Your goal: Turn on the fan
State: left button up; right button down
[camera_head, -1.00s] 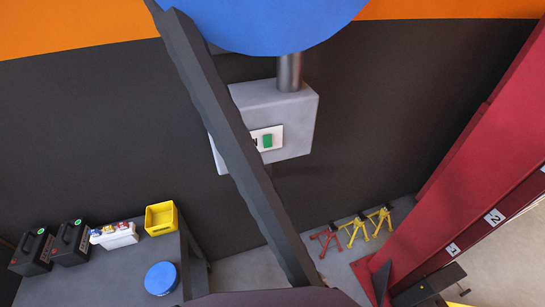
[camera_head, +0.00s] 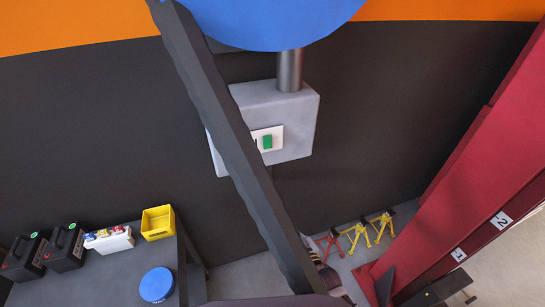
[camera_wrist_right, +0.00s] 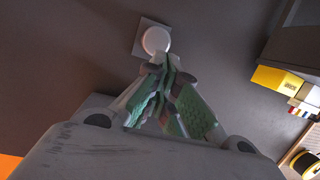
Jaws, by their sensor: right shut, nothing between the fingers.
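No part is clearly recognisable as the fan. In the head view a grey box (camera_head: 296,108) on the dark wall carries a white plate with a green switch (camera_head: 267,142). A large blue rounded thing (camera_head: 275,20) is above it, cut off by the top edge. In the right wrist view a round pale knob (camera_wrist_right: 155,40) sits on a square grey plate on a dark surface. My right gripper (camera_wrist_right: 167,64) is shut and empty, its tips close to the knob; contact cannot be told. My left gripper is not in view.
A dark slanted bar (camera_head: 235,145) crosses in front of the grey box. A bench at lower left holds black batteries (camera_head: 65,247), a yellow bin (camera_head: 158,222) and a blue disc (camera_head: 157,284). Yellow stands (camera_head: 357,237) and a red post (camera_head: 465,165) are at right.

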jog(key=s+a+r+t, duration=0.1)
jog(key=r+t, duration=0.4)
jog(key=r, duration=0.6)
jog(key=s+a+r+m+t+y, duration=0.1)
jog(key=r+t, duration=0.4)
jog(key=r, duration=0.6)
jog(key=shift+s+r+t+b, duration=0.3)
jog(key=shift+s, duration=0.45)
jog(key=shift+w+r, duration=0.1)
jog(key=shift+w, duration=0.05)
jog(key=p, duration=0.3)
send_near(268, 138)
notch_tip(268, 138, up, 4)
jog(key=shift+w+a+f+p, duration=0.1)
jog(key=shift+w+a+f, duration=0.1)
jog(key=shift+w, duration=0.4)
jog(key=shift+w+a+f+p, duration=0.1)
jog(key=shift+w+f, duration=0.1)
jog(key=shift+w, duration=0.35)
jog(key=shift+w+a+f+p, duration=0.1)
jog(key=shift+w+a+f, duration=0.1)
jog(key=shift+w, duration=0.4)
